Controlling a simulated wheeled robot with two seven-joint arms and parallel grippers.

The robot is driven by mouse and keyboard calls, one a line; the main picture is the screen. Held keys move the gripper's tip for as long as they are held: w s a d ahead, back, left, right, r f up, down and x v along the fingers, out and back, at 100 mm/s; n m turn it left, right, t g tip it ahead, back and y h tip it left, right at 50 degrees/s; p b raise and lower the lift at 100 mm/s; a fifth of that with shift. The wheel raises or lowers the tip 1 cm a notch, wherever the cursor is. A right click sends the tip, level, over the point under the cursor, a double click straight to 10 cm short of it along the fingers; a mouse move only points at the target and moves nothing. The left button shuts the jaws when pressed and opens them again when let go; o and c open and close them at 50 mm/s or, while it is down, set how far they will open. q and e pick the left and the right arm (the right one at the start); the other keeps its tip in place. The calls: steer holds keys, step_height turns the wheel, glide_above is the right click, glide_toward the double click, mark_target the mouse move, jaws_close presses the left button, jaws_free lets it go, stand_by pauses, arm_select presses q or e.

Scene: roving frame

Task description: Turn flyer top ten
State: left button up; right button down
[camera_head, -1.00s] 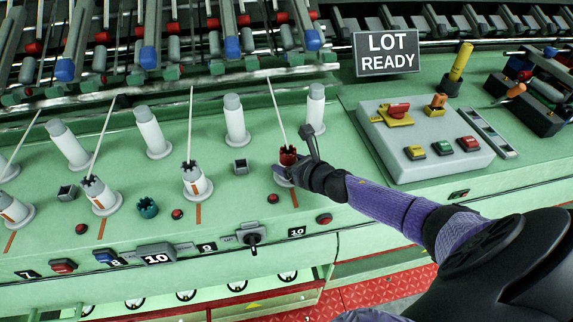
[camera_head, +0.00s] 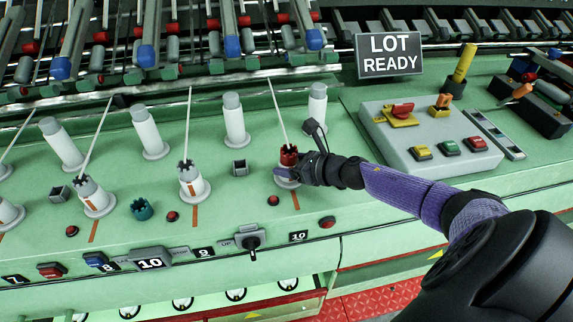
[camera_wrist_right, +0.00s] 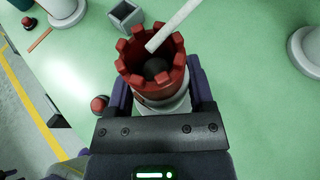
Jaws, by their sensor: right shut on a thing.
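The flyer top at position ten is a red, notched crown (camera_head: 288,156) on a white base on the green machine top. It also shows large in the right wrist view (camera_wrist_right: 150,65), with a pale rod rising from its dark hollow centre. My right gripper (camera_head: 287,172) comes in from the right and is shut on the flyer top, with its fingers on either side below the notches. The number 10 label (camera_head: 298,236) is on the front edge below it. My left gripper is not in view.
A white post (camera_head: 317,105) stands just behind the flyer top. A grey control box (camera_head: 430,140) with coloured buttons is to the right, under a LOT READY sign (camera_head: 390,53). A switch (camera_head: 250,241) and a red button (camera_head: 327,222) are on the front edge.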

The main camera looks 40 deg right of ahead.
steer(key=shift+f, duration=0.1)
jaws_free()
steer(key=p+v, duration=0.1)
steer(key=v, duration=0.9)
steer(key=shift+p, duration=0.35)
